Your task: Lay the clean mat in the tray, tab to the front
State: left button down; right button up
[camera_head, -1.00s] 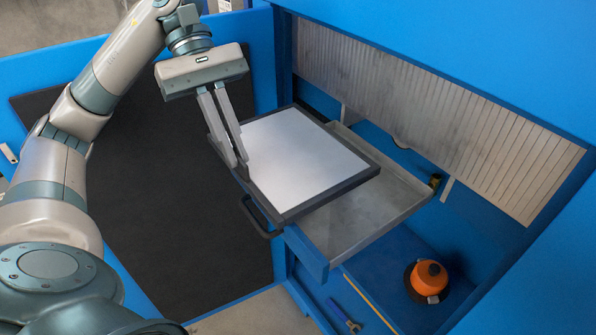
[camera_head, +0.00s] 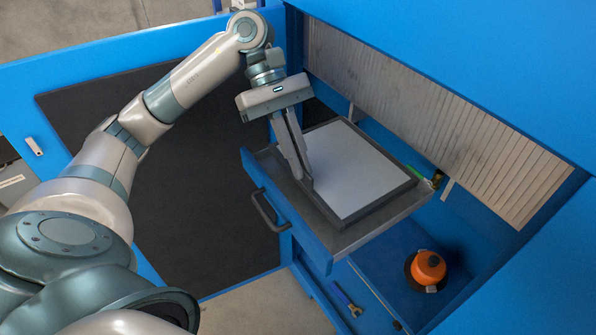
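The clean mat (camera_head: 360,172) is a flat pale panel with a dark grey border. It lies over the metal tray (camera_head: 405,215), within or just above its rim; I cannot tell whether it touches the bottom all over. The tray has a blue front with a dark handle (camera_head: 264,211) facing left. My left gripper (camera_head: 303,178) points down, its two fingers close together on the mat's left edge, the side nearest the handle. The fingers cover the tab, if it is there. My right gripper is not in view.
An orange and black round object (camera_head: 428,268) stands on the blue shelf below the tray. A blue tool (camera_head: 346,300) lies nearby. A ribbed grey panel (camera_head: 440,110) rises behind the tray. Something green (camera_head: 417,171) shows at the tray's back right corner.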

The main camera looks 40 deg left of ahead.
pick_arm(q)
jog(key=shift+f+p, duration=1.05)
jog(key=shift+f, duration=0.9)
jog(key=shift+f, duration=0.15)
jog(key=c, duration=1.9)
grip_release()
jog(key=shift+c, duration=0.2)
jog(key=shift+r, duration=0.2)
